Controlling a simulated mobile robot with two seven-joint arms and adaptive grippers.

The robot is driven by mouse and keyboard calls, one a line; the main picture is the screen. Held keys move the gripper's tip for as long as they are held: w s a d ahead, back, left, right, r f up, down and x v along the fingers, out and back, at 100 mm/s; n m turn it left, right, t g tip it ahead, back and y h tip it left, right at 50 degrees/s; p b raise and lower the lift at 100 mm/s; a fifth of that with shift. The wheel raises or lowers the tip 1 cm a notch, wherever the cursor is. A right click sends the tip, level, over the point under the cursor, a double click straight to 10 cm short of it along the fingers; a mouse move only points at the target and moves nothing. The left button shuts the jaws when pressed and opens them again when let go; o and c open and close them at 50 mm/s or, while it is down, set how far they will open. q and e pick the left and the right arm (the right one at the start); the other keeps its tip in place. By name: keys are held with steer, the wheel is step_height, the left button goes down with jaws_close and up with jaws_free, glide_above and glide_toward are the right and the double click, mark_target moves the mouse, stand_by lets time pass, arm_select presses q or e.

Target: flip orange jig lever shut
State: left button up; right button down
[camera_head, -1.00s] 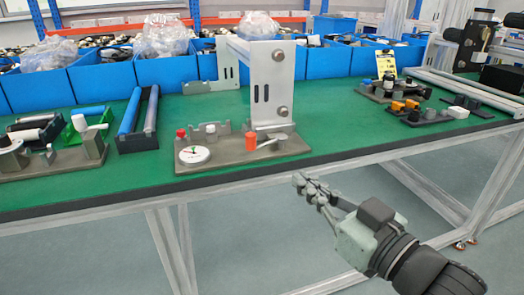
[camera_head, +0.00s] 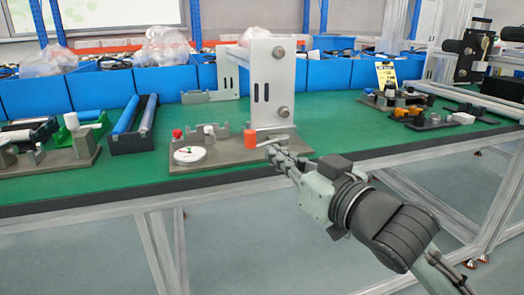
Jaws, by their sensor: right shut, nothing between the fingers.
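The jig (camera_head: 222,153) is a grey-brown base plate on the front edge of the green table. It bears a white dial (camera_head: 190,154), a red knob (camera_head: 177,134) and a tall grey bracket (camera_head: 271,85). The orange lever (camera_head: 250,139) is a short upright orange piece near the bracket's foot, with a grey lever arm (camera_head: 273,139) beside it. My right gripper (camera_head: 271,151) is shut and empty, its fingertips at the jig's right front, just right of the orange piece. I cannot tell whether they touch the jig. My left gripper is not in view.
Blue bins (camera_head: 105,92) line the table's back. A black tray with blue rollers (camera_head: 135,127) and another fixture stand left of the jig. More fixtures with orange and grey parts (camera_head: 407,112) stand at the right. Green table (camera_head: 345,135) is bare between.

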mark_target(254, 140)
steer(key=x, duration=0.5)
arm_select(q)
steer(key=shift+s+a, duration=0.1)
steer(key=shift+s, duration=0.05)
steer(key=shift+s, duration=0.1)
arm_select(e)
steer(key=shift+w+a, duration=0.1)
steer(key=shift+w, duration=0.05)
